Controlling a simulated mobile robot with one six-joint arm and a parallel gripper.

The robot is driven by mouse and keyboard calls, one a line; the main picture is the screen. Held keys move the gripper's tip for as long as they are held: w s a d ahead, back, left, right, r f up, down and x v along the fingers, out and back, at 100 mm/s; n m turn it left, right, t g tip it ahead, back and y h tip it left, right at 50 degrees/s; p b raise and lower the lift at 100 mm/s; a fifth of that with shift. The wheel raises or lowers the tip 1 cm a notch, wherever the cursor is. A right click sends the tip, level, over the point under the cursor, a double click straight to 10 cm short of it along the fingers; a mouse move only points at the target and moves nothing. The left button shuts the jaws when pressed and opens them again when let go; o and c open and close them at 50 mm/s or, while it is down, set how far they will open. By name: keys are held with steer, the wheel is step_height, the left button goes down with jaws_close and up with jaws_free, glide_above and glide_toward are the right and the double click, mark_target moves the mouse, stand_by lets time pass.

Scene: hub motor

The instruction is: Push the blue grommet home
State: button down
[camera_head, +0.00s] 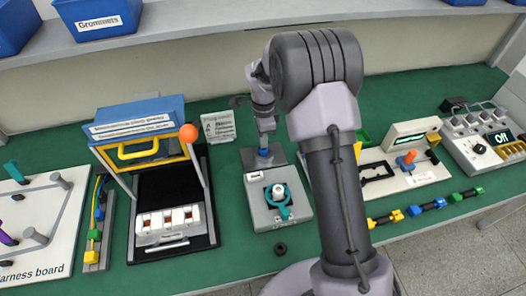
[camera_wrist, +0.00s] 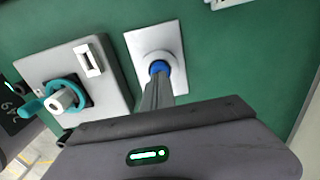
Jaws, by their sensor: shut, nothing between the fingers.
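The blue grommet (camera_wrist: 159,67) sits on a light grey plate (camera_wrist: 141,45) in the wrist view.
A grey box with a teal clamp (camera_head: 278,202) stands just in front of the plate. A white fixture (camera_head: 405,170) and coloured connectors (camera_head: 426,206) are at the right. A small dark ring (camera_head: 280,248) lies in front.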

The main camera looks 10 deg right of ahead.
steer(key=shift+f+b, duration=0.9)
steer(key=shift+f, duration=0.3)
stand_by(0.3)
steer(key=shift+r, duration=0.1)
step_height(320, 180, up, 7)
steer(key=p, duration=0.5)
